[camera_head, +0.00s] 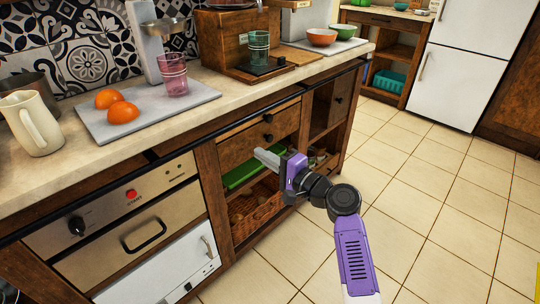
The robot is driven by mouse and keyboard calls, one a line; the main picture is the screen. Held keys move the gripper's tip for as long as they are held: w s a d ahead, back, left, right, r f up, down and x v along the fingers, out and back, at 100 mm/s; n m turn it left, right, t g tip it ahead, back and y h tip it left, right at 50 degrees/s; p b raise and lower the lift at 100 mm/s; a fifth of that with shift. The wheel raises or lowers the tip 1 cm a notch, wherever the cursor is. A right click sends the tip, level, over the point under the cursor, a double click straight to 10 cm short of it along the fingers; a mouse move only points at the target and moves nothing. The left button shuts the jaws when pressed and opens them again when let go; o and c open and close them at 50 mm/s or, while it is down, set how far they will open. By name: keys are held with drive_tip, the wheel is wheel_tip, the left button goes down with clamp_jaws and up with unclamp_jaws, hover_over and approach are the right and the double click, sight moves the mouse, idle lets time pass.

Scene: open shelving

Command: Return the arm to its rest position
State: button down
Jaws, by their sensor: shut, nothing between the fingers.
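My gripper (267,158) is shut and empty, in the middle of the head view. It points left toward the front of the wooden counter unit, just below the drawer (258,138). My purple and black arm reaches up to it from the bottom of the view. I cannot tell the exact gap between the fingertips and the unit's front. An open shelf with a green tray (246,172) and a wicker basket (257,213) lies behind and below the gripper.
The counter top (190,118) holds a grey board (150,122) with orange halves and a pink glass (173,76), and a cream pitcher (32,124). An oven front (115,215) is at the left.

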drive_tip(key=s+d+t+h, duration=0.2)
drive_tip(key=d+t+h, duration=0.25)
drive_tip(key=d, duration=0.45)
drive_tip(key=s+d+f+n+h, duration=0.25)
drive_tip(key=s+d, duration=0.25)
drive_tip(key=s, duration=0.3)
drive_tip(key=s+d+f+n+h, duration=0.1)
drive_tip(key=s+d+f+h, duration=0.35)
drive_tip(key=s, duration=0.45)
drive_tip(key=s+d+r+n+g+h, duration=0.1)
drive_tip(key=s+n, duration=0.2)
drive_tip(key=s, duration=1.5)
drive_tip(key=s+d+n+g, duration=0.2)
drive_tip(key=s+n, duration=0.1)
drive_tip(key=s, duration=1.6)
wheel_tip(320, 180, up, 22)
drive_tip(key=p, duration=2.2)
drive_tip(key=shift+w+a, duration=0.2)
drive_tip(key=shift+a+m+t, duration=0.1)
drive_tip(key=shift+m+t, duration=0.15)
